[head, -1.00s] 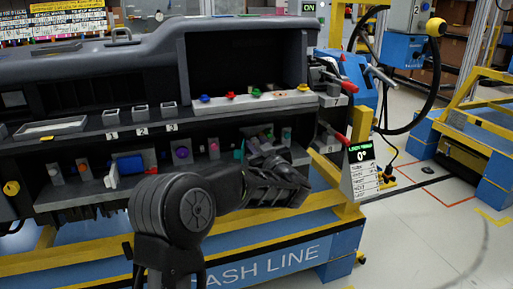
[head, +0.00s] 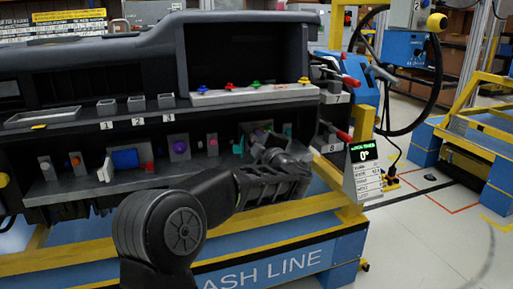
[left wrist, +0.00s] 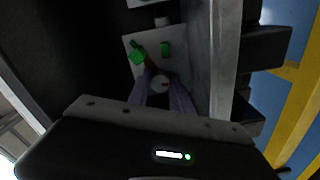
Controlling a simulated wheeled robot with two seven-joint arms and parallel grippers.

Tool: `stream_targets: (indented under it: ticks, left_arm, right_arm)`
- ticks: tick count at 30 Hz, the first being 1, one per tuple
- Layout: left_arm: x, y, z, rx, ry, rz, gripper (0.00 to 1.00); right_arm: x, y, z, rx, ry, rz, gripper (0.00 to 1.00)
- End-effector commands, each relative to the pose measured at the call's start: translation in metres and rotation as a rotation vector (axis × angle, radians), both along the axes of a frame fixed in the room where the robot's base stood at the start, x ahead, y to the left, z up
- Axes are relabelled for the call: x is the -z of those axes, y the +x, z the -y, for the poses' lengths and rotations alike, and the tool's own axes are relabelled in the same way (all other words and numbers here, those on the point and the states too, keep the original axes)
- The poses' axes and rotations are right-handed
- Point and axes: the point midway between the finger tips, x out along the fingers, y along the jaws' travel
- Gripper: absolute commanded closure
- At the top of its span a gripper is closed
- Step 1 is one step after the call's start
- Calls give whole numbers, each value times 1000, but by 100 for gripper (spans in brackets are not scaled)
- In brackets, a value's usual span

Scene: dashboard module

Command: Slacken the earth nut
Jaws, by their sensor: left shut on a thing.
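The earth nut seems to be the grey round piece (left wrist: 160,84) on a pale plate in the left wrist view. A brown strip and two green pieces (left wrist: 137,57) lie just beyond it. My left gripper (left wrist: 163,92) is shut on this round piece, with a fingertip on either side. In the head view my left gripper (head: 264,150) reaches to the right part of the lower shelf and hides the nut. A display sign (head: 363,154) to the right reads 0°. My right gripper is out of view.
The lower shelf (head: 90,190) holds several small coloured parts left of my gripper. An upper ledge carries a pale strip with coloured knobs (head: 254,93). Red-handled tools (head: 343,135) hang at the right end. Yellow frame bars (head: 300,203) run below.

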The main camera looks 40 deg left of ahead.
Motion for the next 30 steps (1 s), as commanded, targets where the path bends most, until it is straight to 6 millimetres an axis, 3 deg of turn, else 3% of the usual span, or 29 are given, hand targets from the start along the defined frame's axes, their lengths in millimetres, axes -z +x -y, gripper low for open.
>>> stream_targets:
  ticks: [30]
  left_arm:
    - [5, -1, 0, 0, -551, 794, 100]
  right_arm:
    - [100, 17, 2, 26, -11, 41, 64]
